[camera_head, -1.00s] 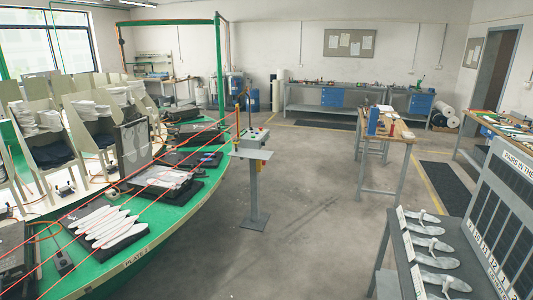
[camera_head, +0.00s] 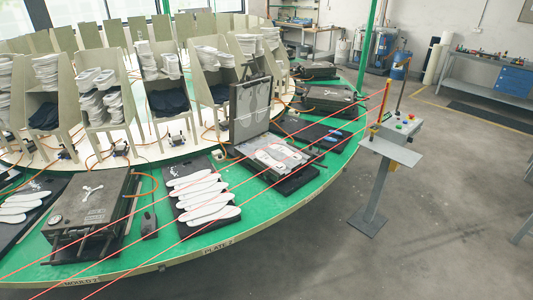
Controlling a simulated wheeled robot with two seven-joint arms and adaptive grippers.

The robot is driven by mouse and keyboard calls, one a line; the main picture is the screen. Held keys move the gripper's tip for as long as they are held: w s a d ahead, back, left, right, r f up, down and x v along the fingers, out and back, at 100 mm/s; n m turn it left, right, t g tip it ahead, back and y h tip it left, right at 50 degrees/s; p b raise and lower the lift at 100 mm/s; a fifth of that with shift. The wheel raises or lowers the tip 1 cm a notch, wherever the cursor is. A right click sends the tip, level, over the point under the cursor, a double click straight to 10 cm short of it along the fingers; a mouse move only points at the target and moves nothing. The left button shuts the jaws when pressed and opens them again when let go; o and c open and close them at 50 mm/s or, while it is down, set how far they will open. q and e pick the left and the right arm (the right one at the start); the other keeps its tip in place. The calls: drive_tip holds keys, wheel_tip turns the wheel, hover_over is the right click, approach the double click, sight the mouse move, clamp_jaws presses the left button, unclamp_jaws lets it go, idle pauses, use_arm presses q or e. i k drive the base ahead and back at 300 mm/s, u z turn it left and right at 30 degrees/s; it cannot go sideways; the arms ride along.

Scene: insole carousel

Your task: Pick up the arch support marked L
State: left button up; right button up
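I cannot make out any arch support marked L; no such letter is legible in this view. White insoles (camera_head: 208,198) lie side by side on a dark plate on the green carousel rim (camera_head: 170,245). More pale insole shapes (camera_head: 276,153) lie in an open mould with its dark lid (camera_head: 250,110) raised. A small whitish forked shape (camera_head: 91,191) lies on top of a closed grey mould (camera_head: 88,215); I cannot tell what it is. Neither of my grippers is in view.
Red lines cross in front of the carousel to a post beside a control stand (camera_head: 391,148). Pale chair-like racks (camera_head: 105,95) on the white inner ring hold stacked white and dark pieces. Grey floor (camera_head: 440,220) to the right is mostly clear. A workbench (camera_head: 490,80) stands behind.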

sight(328, 139)
drive_tip(key=z, duration=0.3)
drive_tip(key=i, duration=1.7)
drive_tip(key=z, duration=0.2)
